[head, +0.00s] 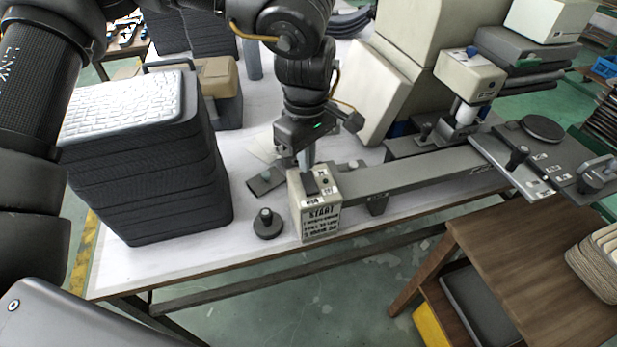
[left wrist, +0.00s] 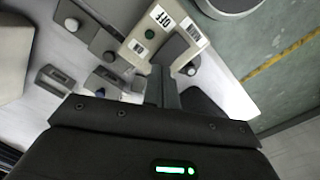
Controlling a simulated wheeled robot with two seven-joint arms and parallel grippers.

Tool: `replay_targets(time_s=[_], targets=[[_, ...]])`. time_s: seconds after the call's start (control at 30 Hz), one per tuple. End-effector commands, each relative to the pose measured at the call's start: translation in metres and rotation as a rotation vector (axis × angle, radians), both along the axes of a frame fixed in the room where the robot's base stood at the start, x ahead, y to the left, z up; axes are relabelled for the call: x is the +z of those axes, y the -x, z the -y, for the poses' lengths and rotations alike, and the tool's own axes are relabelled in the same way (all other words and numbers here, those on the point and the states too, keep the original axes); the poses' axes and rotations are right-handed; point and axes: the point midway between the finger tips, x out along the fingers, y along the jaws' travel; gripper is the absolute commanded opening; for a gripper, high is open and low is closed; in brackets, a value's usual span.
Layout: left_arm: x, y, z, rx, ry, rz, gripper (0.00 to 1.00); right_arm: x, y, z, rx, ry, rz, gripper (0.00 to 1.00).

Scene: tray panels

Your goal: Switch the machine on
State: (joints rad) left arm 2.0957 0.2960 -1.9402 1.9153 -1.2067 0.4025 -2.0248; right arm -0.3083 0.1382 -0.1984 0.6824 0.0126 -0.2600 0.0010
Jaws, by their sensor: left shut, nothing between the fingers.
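The machine's beige control box (head: 320,219) stands at the table's front edge, with a START label on its front. A dark switch (head: 310,182) and a small dark button (head: 324,180) are on its top. In the left wrist view the box (left wrist: 138,48) shows an OFF label and a round dark green button (left wrist: 153,24). My left gripper (head: 306,162) points down just above the box's back left, shut and empty. Its fingers also show in the left wrist view (left wrist: 160,82). I cannot tell whether they touch the switch. My right gripper is not in view.
A stack of black trays (head: 150,190) stands to the left. A black knob on a round base (head: 267,225) sits left of the box. The machine's long grey beam (head: 410,179) runs right from the box. A wooden table (head: 510,255) is at the right.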

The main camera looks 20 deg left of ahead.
Motion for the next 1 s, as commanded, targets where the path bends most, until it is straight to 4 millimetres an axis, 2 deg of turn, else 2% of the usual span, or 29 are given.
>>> replay_targets(time_s=[0.33,1.0], targets=[[-0.0001,0.0000,0.0001,0.000,0.000,0.000,0.00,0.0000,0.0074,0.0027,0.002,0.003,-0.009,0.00],[-0.0088,0.0001,0.0000,0.000,0.000,0.000,0.00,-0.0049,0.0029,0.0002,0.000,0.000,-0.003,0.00]])
